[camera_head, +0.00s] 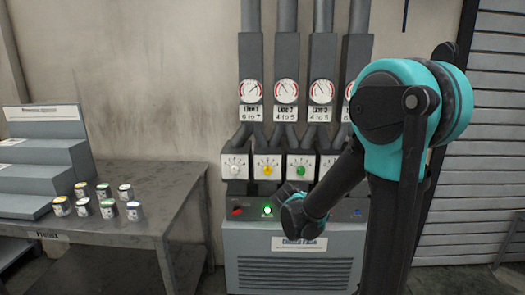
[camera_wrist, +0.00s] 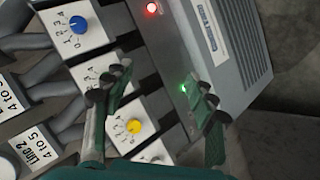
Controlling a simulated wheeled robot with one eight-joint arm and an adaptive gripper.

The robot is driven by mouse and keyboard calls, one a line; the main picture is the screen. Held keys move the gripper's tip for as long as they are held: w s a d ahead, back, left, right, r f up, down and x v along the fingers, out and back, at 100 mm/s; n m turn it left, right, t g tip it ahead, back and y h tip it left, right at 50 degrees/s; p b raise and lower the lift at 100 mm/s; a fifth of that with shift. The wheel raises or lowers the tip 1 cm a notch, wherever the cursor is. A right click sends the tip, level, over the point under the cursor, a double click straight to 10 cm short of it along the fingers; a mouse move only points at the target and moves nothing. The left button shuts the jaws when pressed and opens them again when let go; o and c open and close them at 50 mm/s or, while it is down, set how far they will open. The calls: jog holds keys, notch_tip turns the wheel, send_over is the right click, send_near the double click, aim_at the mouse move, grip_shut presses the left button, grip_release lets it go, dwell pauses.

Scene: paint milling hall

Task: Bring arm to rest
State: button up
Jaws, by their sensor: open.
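My gripper (camera_wrist: 160,88) is open and empty in the wrist view, its two fingers apart in front of the control cabinet (camera_wrist: 240,60). In the head view my arm is bent, with its elbow raised at right and its forearm reaching down left. The arm's end is in front of the cabinet (camera_head: 290,262), below the dial boxes, and the fingers are hard to make out there. A green lamp (camera_head: 267,209) glows just left of it. In the wrist view the yellow knob (camera_wrist: 134,126) lies between the fingers' bases, and the left finger partly covers another dial.
Vertical pipes with gauges (camera_head: 251,91) rise above the dial boxes. A blue knob (camera_wrist: 78,24) shows in the wrist view. At left a grey table (camera_head: 150,220) holds several small paint cans (camera_head: 108,208) and a stepped rack (camera_head: 40,160). A slatted shutter (camera_head: 490,150) is at right.

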jog(key=s+d+f+m+g+y, duration=0.1)
jog(key=s+f+m+g, duration=0.1)
jog(key=s, duration=0.6)
jog(key=s+d+f+m+g+y, duration=0.1)
jog(key=s+d+f+m+g, duration=0.1)
jog(key=s, duration=0.7)
jog(key=s+d+f+m+g+y, duration=0.1)
jog(key=s+f+m, duration=0.3)
jog(key=s, duration=0.5)
jog(key=shift+d+f+g+y, duration=0.3)
jog(key=shift+d+g+y, duration=0.1)
jog(key=shift+y, duration=0.1)
jog(key=shift+w, duration=0.1)
